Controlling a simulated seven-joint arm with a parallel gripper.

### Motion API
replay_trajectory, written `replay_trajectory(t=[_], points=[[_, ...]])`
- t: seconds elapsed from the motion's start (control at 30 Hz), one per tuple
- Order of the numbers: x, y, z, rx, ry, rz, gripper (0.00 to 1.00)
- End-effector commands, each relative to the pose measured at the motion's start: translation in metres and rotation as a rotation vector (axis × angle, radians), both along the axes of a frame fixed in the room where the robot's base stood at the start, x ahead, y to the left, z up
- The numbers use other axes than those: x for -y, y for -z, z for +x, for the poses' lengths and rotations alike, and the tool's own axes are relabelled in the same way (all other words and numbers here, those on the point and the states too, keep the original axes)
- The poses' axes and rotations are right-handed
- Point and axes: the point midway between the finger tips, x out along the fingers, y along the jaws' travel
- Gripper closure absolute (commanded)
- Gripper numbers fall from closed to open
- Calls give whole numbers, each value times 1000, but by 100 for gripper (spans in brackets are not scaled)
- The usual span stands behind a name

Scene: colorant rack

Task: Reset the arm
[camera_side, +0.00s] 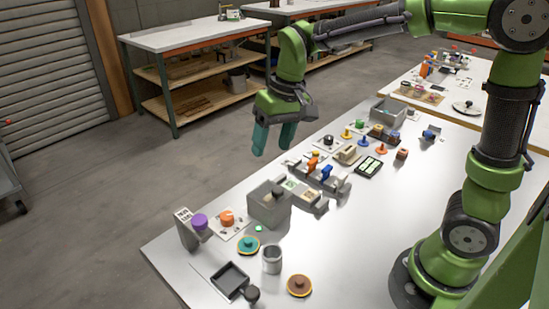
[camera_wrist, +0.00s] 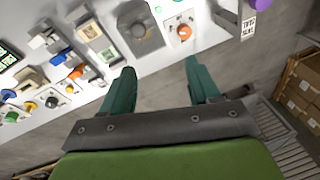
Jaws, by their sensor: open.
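My gripper (camera_side: 273,138) has two teal fingers and hangs in the air past the far-left edge of the white table, in the side view. It is open and empty, touching nothing. In the wrist view its fingers (camera_wrist: 161,85) are spread, with grey floor between and beyond them. My green arm reaches across from the right of the side view, bent over the table.

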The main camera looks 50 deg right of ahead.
Motion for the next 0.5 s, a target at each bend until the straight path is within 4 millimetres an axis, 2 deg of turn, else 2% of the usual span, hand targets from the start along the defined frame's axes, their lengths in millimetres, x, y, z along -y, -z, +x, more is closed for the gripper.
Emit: replay_trajectory(t=[0.03,0.3,0.5], points=[[5,-7,-18,46,19,12,39],[23,-16,-99,265,112,69,39],[29,-19,-136,372,150,93,39]])
